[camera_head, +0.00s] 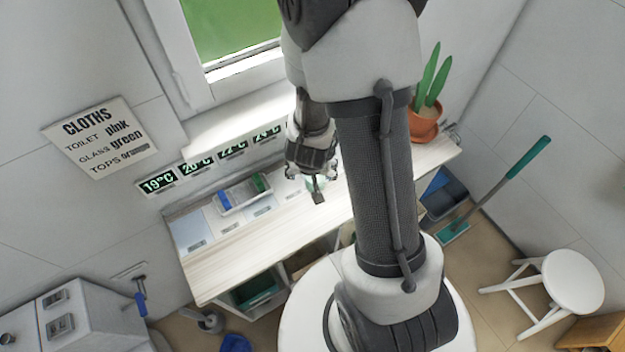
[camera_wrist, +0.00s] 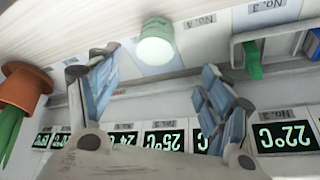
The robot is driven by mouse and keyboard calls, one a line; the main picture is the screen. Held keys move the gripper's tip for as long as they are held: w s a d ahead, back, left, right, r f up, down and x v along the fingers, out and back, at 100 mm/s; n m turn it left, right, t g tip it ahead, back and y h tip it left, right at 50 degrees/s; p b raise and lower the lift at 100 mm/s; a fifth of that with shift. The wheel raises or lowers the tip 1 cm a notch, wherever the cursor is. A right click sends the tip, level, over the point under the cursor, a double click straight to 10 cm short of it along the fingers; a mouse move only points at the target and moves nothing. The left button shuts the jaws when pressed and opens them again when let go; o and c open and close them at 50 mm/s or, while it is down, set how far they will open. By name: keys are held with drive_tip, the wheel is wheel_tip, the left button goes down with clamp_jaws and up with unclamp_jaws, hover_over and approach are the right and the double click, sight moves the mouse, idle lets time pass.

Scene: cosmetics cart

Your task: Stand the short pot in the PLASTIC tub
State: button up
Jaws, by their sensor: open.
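A small pale pot with a light green base or lid (camera_wrist: 155,42) shows in the wrist view, near the plate marked No. 4. It is likely the short pot, but I see no other pot to compare it with. My gripper (camera_wrist: 157,62) is open, with one finger on each side of the pot in the picture; I see no contact. In the head view my gripper (camera_head: 312,176) is over the worktop, and the pot is mostly hidden by it. I can read no PLASTIC label; a green tub (camera_head: 257,289) is under the worktop.
A tray (camera_head: 226,207) with blue and green items stands left of my gripper on the worktop (camera_head: 235,262). A potted plant (camera_head: 424,122) stands at the right end. Temperature displays (camera_head: 196,167) line the wall. A dark blue bin (camera_head: 446,197), broom and stool (camera_head: 572,281) are at right.

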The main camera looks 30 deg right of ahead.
drive_tip(key=b+x, duration=0.2)
drive_tip(key=x, duration=0.4)
drive_tip(key=shift+d+f, duration=0.1)
drive_tip(key=shift+f, duration=0.2)
drive_tip(key=b+x, duration=0.1)
drive_tip(key=x, duration=0.2)
drive_tip(key=b+x, duration=0.1)
drive_tip(key=x, duration=0.1)
drive_tip(key=shift+s+d+f+b, duration=0.1)
drive_tip(key=shift+d+b, duration=0.2)
drive_tip(key=shift+d, duration=0.05)
drive_tip(key=shift+c, duration=0.2)
drive_tip(key=c, duration=1.1)
